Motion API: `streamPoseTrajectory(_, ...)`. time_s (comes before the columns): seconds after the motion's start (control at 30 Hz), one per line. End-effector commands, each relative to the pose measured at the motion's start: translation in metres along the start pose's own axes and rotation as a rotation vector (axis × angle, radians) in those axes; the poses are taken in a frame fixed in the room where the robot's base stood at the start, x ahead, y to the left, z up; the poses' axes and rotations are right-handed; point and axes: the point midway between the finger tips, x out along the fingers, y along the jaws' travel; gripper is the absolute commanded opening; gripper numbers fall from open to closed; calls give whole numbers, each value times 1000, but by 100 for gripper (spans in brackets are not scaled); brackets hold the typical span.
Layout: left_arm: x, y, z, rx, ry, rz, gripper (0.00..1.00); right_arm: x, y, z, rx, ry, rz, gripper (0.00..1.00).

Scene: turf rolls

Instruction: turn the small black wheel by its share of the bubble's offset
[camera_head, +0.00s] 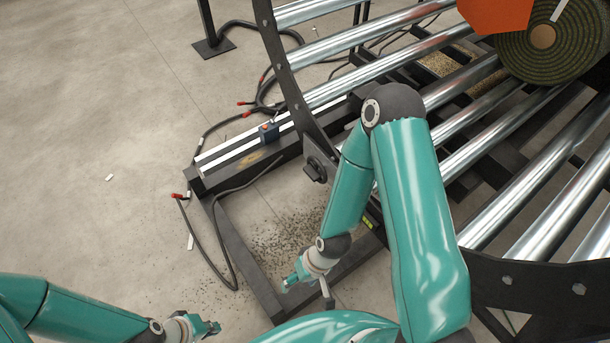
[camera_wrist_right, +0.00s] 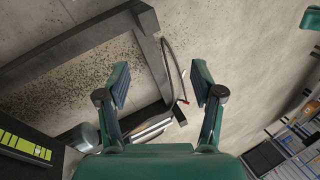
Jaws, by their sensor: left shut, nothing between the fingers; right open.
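A small black wheel-like part (camera_head: 316,170) sits on the side of the dark frame in the head view, left of my right arm. A yellow-green level vial with dark marks (camera_wrist_right: 25,146) shows at the lower left of the right wrist view; it is a small strip (camera_head: 370,220) in the head view. I cannot make out its bubble. My right gripper (camera_head: 292,281) is open and empty, low over the floor near the frame, below the wheel; its spread fingers (camera_wrist_right: 162,88) show in the wrist view. My left gripper (camera_head: 212,328) is shut and empty, at the bottom left, apart from the frame.
Shiny rollers (camera_head: 480,120) fill the right side, with a turf roll (camera_head: 545,45) on them. A black cable (camera_head: 222,262) loops over the floor beside the frame. Crumbs (camera_head: 285,235) lie under the frame. The floor (camera_head: 90,110) at left is mostly clear.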

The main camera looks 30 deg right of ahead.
Motion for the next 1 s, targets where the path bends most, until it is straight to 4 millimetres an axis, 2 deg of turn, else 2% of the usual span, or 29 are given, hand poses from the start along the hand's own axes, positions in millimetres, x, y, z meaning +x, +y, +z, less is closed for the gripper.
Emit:
streamPoseTrajectory(0.03, 11, -4, 0, 0, 0, 0, 0, 11, 11, -8, -50, -9, -6, 80)
streamPoseTrajectory(0.07, 16, -6, 0, 0, 0, 0, 0, 18, 14, -13, -91, -19, -11, 85)
streamPoseTrajectory(0.17, 38, -14, 0, 0, 0, 0, 0, 51, 13, -32, -294, -70, -21, 100)
streamPoseTrajectory(0.27, 68, -24, -1, 0, 0, 0, 0, 93, 16, -60, -587, -146, 0, 100)
streamPoseTrajectory(0.37, 101, -37, -1, 0, 0, 0, 0, 131, 29, -98, -925, -251, 80, 100)
streamPoseTrajectory(0.4, 115, -41, -1, 0, 0, 0, 0, 143, 36, -117, -1057, -298, 133, 100)
streamPoseTrajectory(0.47, 134, -48, -1, 0, 0, 0, 0, 155, 48, -148, -1240, -376, 231, 100)
streamPoseTrajectory(0.53, 156, -56, -1, 0, 0, 0, 0, 161, 60, -189, -1422, -475, 373, 100)
streamPoseTrajectory(0.63, 187, -67, -1, 0, 0, 0, 0, 152, 70, -249, -1604, -635, 616, 100)
streamPoseTrajectory(0.7, 206, -74, -1, 0, 0, 0, 0, 134, 69, -284, -1662, -748, 793, 100)
streamPoseTrajectory(0.8, 229, -82, -2, 0, 0, 0, 0, 100, 60, -318, -1661, -896, 1013, 100)
streamPoseTrajectory(0.9, 244, -88, -2, 0, 0, 0, 0, 68, 47, -332, -1601, -1006, 1171, 100)
streamPoseTrajectory(1.0, 253, -91, -2, 0, 0, 0, 0, 43, 36, -335, -1535, -1078, 1262, 100)
